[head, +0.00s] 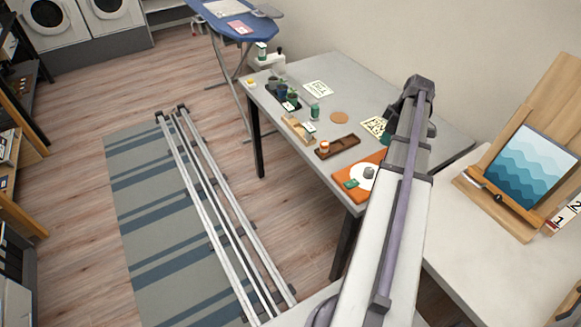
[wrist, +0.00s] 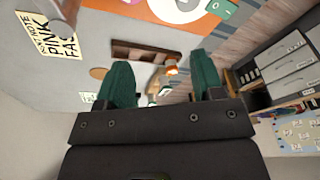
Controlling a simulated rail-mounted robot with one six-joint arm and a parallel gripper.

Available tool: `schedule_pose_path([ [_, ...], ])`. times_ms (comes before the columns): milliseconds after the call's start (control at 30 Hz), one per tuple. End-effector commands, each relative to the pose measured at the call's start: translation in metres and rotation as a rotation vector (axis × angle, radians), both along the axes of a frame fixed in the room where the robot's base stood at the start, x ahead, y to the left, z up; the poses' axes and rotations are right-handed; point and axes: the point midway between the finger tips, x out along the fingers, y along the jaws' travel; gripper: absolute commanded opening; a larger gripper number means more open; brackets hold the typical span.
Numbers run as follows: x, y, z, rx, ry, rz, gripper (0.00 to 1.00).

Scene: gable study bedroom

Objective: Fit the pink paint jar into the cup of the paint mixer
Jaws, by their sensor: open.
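My gripper (wrist: 160,60) is open, with two dark green fingers apart and nothing held between them. In the head view my arm hides most of it, above the right part of the grey table (head: 345,78). No clearly pink jar shows. A small white and orange jar (head: 325,147) stands at the brown wooden tray (head: 345,144); the same jar (wrist: 172,68) shows beyond the fingers in the wrist view. A white device (head: 268,61) stands at the table's far end; I cannot tell whether it is the paint mixer.
A printed card (wrist: 45,38) with "PINK" on it lies on the table. An orange mat (head: 354,188) with a white disc lies at the near edge. A green jar (head: 314,112), a plant tray (head: 284,99) and a wooden block (head: 298,129) stand farther off.

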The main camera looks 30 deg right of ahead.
Motion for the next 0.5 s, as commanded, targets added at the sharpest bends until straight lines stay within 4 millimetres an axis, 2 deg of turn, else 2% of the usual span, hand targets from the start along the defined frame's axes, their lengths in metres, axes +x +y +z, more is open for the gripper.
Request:
schedule_pose_path([
  [33, 0.018, 0.050, 0.000, 0.005, 0.028, -0.018, 0.62],
  [67, 0.030, 0.082, -0.001, 0.007, 0.049, -0.044, 0.62],
  [100, 0.044, 0.130, -0.001, 0.005, 0.082, -0.087, 0.62],
  [133, 0.051, 0.169, -0.002, 0.002, 0.105, -0.123, 0.62],
  [167, 0.056, 0.209, -0.002, -0.005, 0.130, -0.163, 0.62],
  [200, 0.058, 0.259, -0.003, -0.017, 0.157, -0.217, 0.62],
  [300, 0.045, 0.364, -0.003, -0.055, 0.201, -0.352, 0.62],
  [400, 0.023, 0.431, -0.004, -0.087, 0.212, -0.457, 0.62],
  [500, 0.009, 0.463, -0.004, -0.103, 0.211, -0.523, 0.62],
])
